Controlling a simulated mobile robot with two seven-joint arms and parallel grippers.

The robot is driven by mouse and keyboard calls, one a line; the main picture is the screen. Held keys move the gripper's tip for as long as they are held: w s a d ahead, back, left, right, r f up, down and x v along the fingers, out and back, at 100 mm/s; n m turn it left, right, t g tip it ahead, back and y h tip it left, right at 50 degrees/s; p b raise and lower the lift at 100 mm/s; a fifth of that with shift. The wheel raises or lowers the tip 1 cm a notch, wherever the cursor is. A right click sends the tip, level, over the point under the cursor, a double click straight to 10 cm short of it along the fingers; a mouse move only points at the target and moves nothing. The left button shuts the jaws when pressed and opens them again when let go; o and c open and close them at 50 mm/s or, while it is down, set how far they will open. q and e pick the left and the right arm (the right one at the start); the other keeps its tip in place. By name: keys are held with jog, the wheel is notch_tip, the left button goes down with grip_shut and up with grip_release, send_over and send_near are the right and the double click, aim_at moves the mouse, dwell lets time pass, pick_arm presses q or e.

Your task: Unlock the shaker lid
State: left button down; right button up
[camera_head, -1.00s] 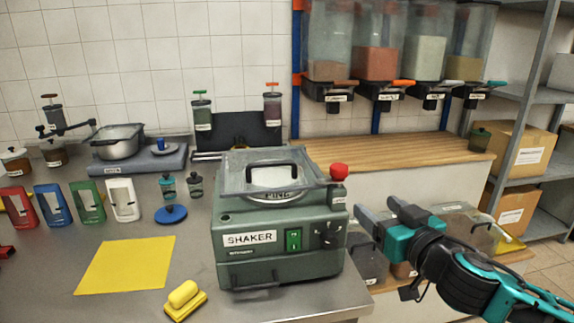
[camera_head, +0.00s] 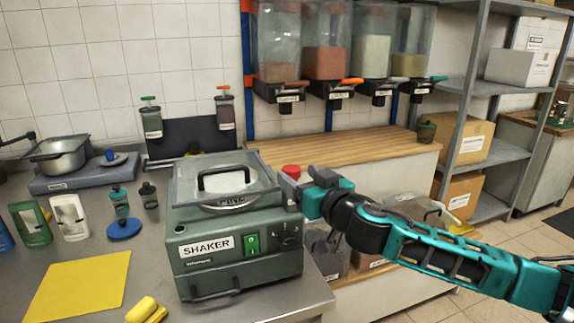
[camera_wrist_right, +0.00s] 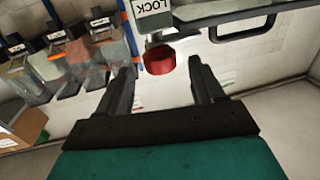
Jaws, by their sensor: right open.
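The green shaker (camera_head: 238,250) stands on the steel bench with its clear lid (camera_head: 224,181) closed over the top. A black handle (camera_head: 223,176) rises from the lid. A red knob (camera_head: 291,171) sits at the lid's right side. In the right wrist view the red knob (camera_wrist_right: 159,60) lies between and beyond the fingertips, close to a LOCK label (camera_wrist_right: 151,10). My right gripper (camera_head: 296,187) is open beside the shaker's upper right side, near the knob. In the right wrist view its open fingers (camera_wrist_right: 163,72) hold nothing. My left gripper is not seen.
A yellow mat (camera_head: 78,290) and a yellow sponge-like block (camera_head: 146,311) lie left of the shaker. A blue lid-like disc (camera_head: 124,229) is farther back. Dispensers (camera_head: 325,60) hang above a wooden counter (camera_head: 340,150) behind my right arm.

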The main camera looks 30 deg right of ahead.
aim_at(287, 167)
jog(key=shift+w+d+p, duration=0.15)
jog(key=shift+w+p, duration=0.35)
jog(key=shift+w, duration=2.5)
jog(key=c, duration=1)
jog(key=shift+o, duration=0.2)
